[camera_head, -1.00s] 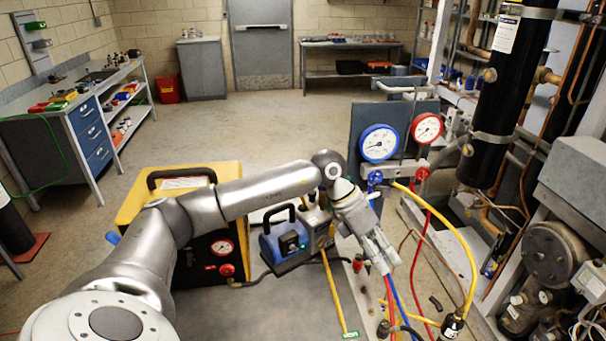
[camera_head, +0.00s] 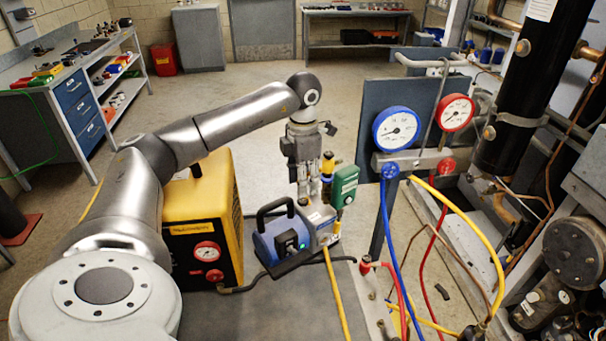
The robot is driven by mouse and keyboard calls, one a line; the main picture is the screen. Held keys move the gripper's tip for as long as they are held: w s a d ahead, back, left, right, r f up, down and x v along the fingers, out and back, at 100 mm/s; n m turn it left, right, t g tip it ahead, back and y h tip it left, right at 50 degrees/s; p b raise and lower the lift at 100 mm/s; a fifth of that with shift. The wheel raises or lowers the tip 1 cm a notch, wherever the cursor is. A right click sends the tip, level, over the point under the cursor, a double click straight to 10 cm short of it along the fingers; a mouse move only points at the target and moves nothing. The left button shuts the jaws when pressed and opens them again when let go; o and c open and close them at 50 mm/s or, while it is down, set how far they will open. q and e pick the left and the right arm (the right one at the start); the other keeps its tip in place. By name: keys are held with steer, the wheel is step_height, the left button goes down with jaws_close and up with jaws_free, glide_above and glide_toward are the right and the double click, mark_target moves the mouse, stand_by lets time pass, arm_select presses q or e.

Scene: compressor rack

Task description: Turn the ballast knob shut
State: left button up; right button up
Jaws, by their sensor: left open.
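The blue vacuum pump (camera_head: 273,247) with a dark handle stands on the grey surface near the middle, its grey pump body (camera_head: 327,229) to the right. My left gripper (camera_head: 308,196) points down just above the top of the pump body. Its fingers are open, and I see nothing held between them. I cannot make out the ballast knob for certain; the fingers cover part of the pump's top. My right gripper is out of view.
A yellow recovery machine (camera_head: 195,222) stands left of the pump, under my left arm. To the right are a blue gauge (camera_head: 397,129) and a red gauge (camera_head: 455,112) on a manifold, with several hoses hanging below. A yellow hose (camera_head: 337,296) runs forward from the pump.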

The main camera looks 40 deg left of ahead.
mark_target(303, 199)
arm_select(q)
steer(key=f, duration=0.1)
steer(key=f+b, duration=0.1)
steer(key=f, duration=0.1)
steer(key=f+b, duration=0.1)
steer(key=shift+w+a+f, duration=0.15)
steer(key=shift+w+a, duration=0.15)
step_height(303, 199, down, 2)
steer(key=shift+f+b, duration=0.1)
steer(key=shift+b, duration=0.9)
steer(key=shift+r+n+p, duration=0.3)
steer(key=shift+r+n, duration=0.15)
steer(key=shift+n, duration=0.15)
steer(key=shift+d+r+n+p, duration=0.1)
steer(key=shift+n+p, duration=0.2)
steer(key=shift+n, duration=0.4)
steer(key=c, duration=0.8)
steer(key=m, duration=0.4)
steer(key=o, duration=0.6)
steer(key=shift+o, duration=1.4)
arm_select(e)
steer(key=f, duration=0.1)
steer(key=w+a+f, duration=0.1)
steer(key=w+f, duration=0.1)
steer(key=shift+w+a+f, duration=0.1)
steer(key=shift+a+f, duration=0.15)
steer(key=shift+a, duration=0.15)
